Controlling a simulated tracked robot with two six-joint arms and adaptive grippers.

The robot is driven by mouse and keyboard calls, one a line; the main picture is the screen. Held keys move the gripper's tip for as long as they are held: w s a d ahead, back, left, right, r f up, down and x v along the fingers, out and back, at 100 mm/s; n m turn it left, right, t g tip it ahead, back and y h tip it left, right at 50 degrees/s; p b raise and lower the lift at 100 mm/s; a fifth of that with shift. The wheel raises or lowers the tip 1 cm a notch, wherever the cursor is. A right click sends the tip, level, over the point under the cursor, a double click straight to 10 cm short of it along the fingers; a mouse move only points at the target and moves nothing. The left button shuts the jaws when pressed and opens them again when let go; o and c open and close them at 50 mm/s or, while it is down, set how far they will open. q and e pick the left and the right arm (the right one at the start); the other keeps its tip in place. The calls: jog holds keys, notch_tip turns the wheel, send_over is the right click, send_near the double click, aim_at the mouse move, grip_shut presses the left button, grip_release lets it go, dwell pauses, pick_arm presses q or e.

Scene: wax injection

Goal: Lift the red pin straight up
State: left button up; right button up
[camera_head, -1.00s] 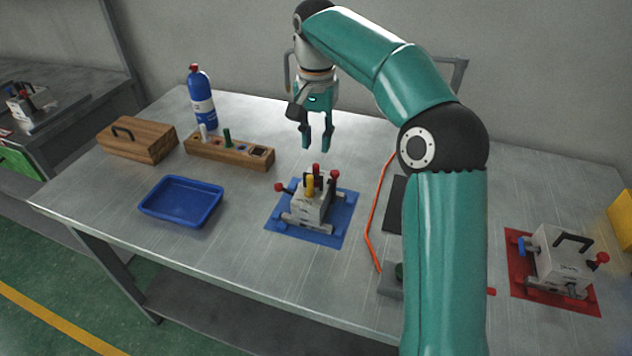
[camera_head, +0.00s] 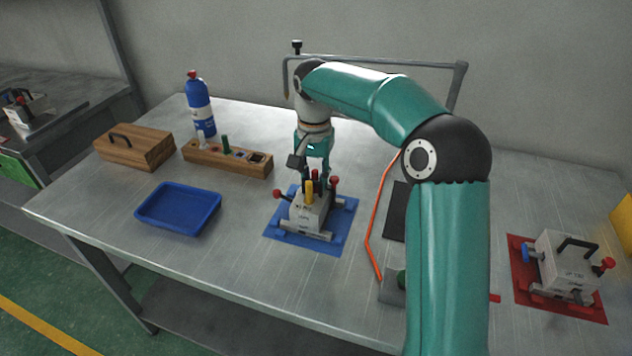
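A white mold block (camera_head: 311,213) sits on a blue mat (camera_head: 340,226) near the middle of the table. A yellow pin (camera_head: 309,192) stands upright in its top. Red knobs show at its left side (camera_head: 278,194) and right side (camera_head: 334,182). The red pin at the back of the top is mostly hidden behind the yellow pin and among my fingertips. My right gripper (camera_head: 315,175) points down, its fingertips low at the back of the block, around or beside the red pin. Whether they touch the pin is too small to tell. My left gripper is not in view.
A blue tray (camera_head: 180,209), a wooden rack (camera_head: 228,159), a wooden box (camera_head: 135,147) and a blue bottle (camera_head: 201,106) stand to the left. An orange cable (camera_head: 368,235) runs right of the mat. A second mold (camera_head: 566,262) sits on a red mat (camera_head: 520,262).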

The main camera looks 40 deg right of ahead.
grip_shut()
jog(key=shift+r, duration=0.2)
